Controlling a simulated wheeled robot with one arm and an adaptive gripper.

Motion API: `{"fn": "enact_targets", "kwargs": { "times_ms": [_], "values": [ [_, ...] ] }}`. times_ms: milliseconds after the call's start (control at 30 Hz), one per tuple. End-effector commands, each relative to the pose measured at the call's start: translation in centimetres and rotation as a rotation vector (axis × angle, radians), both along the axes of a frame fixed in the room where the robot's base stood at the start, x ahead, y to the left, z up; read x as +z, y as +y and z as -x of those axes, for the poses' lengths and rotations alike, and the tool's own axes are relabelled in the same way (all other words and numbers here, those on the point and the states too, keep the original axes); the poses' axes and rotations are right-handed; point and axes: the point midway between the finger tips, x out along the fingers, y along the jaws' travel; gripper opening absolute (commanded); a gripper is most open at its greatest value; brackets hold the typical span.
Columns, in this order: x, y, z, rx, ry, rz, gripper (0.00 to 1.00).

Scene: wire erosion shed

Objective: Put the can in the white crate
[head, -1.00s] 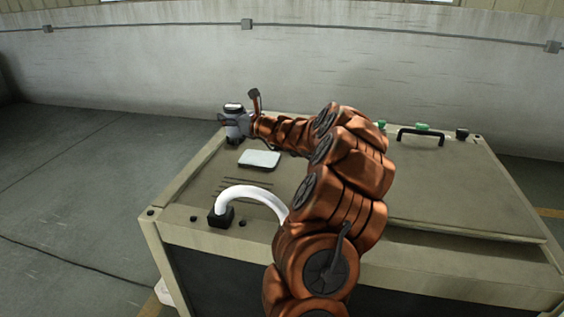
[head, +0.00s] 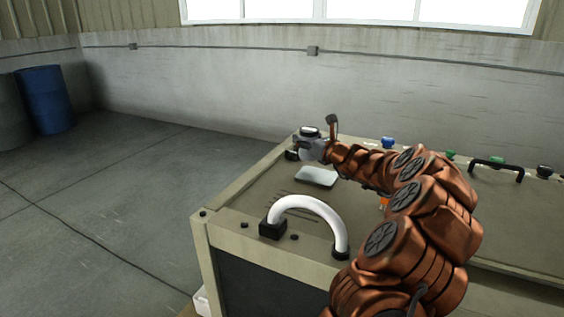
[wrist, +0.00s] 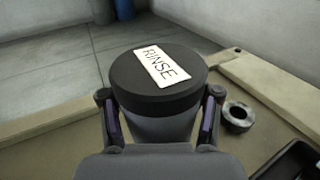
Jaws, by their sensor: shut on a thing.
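The can is a dark cylinder with a black round top and a white label reading RINSE (wrist: 187,84). My gripper (wrist: 159,95) is shut on it, one finger on each side, with the top facing up in the wrist view. In the head view my gripper (head: 316,150) holds the can (head: 309,133) by the far left edge of the machine top. A white edge (head: 201,301) low beside the machine's near left corner may be the white crate; most of it is hidden.
The beige machine top (head: 245,218) carries a white curved handle (head: 308,203), a pale plate (head: 316,177), a black handle (head: 496,163) and several knobs. A dark ring (wrist: 238,115) lies right of the can. Floor at left is clear up to a blue barrel (head: 47,100).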

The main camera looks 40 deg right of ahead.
Motion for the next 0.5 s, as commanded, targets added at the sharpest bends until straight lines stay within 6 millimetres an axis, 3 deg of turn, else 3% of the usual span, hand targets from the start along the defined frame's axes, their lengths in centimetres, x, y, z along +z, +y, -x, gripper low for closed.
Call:
{"fn": "enact_targets", "kwargs": {
  "times_ms": [300, 500],
  "values": [
    [-0.8, 6.3, -0.6, 0.004, 0.000, -0.002, 0.22],
    [-1.0, 8.4, -0.7, 0.002, 0.001, -0.001, 0.22]
  ]
}}
